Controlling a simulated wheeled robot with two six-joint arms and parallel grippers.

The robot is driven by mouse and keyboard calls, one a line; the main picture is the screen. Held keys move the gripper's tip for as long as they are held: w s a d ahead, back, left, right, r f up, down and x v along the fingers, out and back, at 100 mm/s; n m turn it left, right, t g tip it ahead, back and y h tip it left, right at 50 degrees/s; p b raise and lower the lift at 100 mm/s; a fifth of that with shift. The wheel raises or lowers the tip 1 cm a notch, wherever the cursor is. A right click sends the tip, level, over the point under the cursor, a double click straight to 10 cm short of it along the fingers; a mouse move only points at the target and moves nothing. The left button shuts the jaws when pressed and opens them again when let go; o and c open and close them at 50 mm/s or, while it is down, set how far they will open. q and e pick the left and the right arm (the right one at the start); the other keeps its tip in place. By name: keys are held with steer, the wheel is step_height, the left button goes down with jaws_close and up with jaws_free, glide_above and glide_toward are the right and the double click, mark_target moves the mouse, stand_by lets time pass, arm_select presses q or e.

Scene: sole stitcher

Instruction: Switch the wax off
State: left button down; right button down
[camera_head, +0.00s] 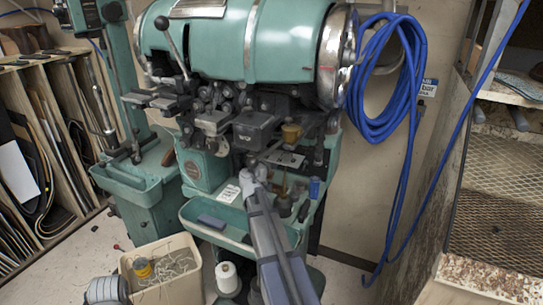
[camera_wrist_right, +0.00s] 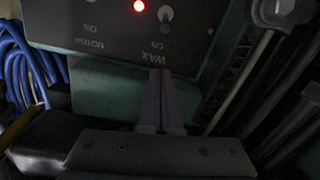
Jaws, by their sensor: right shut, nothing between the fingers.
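In the right wrist view, a dark control panel (camera_wrist_right: 100,50) carries the labels WAX and MOTOR, upside down in the picture. A small pale toggle switch (camera_wrist_right: 166,15) stands above the WAX label. A red lamp (camera_wrist_right: 139,6) glows to its left. My right gripper (camera_wrist_right: 161,74) is shut and empty, its fingertips at the panel's edge by the WAX label, short of the switch; contact is unclear. In the head view the right gripper (camera_head: 258,172) is in front of the green stitching machine (camera_head: 220,50); I cannot pick out the switch there. My left gripper is not in view.
Blue hose coils (camera_head: 385,85) hang on the wall at right. A green tray (camera_head: 205,215) lies below the machine head. A cream bin (camera_head: 180,285) and a white thread spool (camera_head: 227,278) stand below. A mesh-shelf rack (camera_head: 500,210) is at far right.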

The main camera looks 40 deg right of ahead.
steer(key=shift+d+f+b, duration=0.3)
steer(key=shift+f+b, duration=0.65)
steer(key=shift+d+f+b, duration=0.3)
steer(key=shift+f+b, duration=0.6)
steer(key=shift+f, duration=0.05)
steer(key=shift+f, duration=0.1)
